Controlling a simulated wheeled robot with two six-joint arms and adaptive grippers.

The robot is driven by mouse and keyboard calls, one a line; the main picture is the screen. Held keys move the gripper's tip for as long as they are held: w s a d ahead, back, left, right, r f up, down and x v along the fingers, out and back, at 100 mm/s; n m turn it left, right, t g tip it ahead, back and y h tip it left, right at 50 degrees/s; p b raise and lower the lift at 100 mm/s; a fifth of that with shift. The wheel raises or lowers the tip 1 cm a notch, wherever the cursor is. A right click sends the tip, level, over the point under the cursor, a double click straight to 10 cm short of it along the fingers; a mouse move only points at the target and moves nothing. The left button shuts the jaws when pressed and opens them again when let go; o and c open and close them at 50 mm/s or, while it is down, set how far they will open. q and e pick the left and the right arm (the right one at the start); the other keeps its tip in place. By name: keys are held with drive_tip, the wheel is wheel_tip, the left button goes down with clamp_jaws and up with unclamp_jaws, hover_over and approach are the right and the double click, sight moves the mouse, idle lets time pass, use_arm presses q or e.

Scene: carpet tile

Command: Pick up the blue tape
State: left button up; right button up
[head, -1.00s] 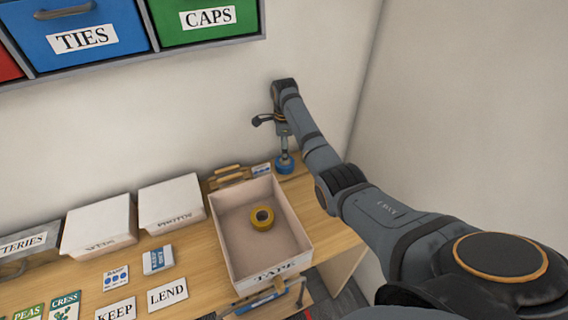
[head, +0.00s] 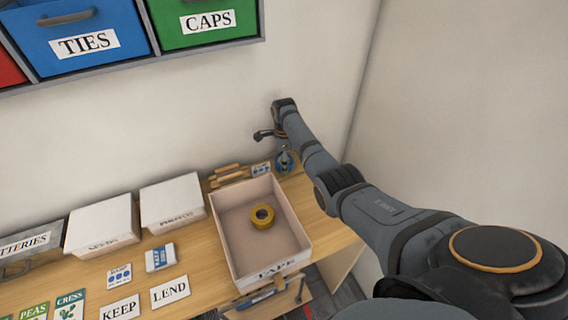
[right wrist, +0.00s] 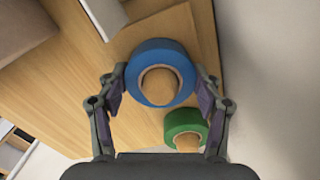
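The blue tape (right wrist: 147,58) is a thick ring with a brown core, lying flat between the spread fingers of my right gripper (right wrist: 162,88) in the right wrist view. The fingers stand on either side of it, with a gap showing at the right. In the head view, the blue tape (head: 283,168) is at the table's back right and partly hidden by my right gripper (head: 284,157), which points down over it. A green tape (right wrist: 187,124) lies close to the blue one, partly covered by it in the wrist view. My left gripper is out of view.
An open box labelled TAPE (head: 230,240) holds a yellow tape (head: 262,216), in front of my right gripper. Two white lidded boxes (head: 172,202) and several cards stand or lie further left. The wall is close behind and to the right.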

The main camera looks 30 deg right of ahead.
drive_tip(key=c, duration=0.6)
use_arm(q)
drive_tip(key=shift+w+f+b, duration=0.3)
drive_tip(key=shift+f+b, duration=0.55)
use_arm(e)
wheel_tip(320, 180, up, 10)
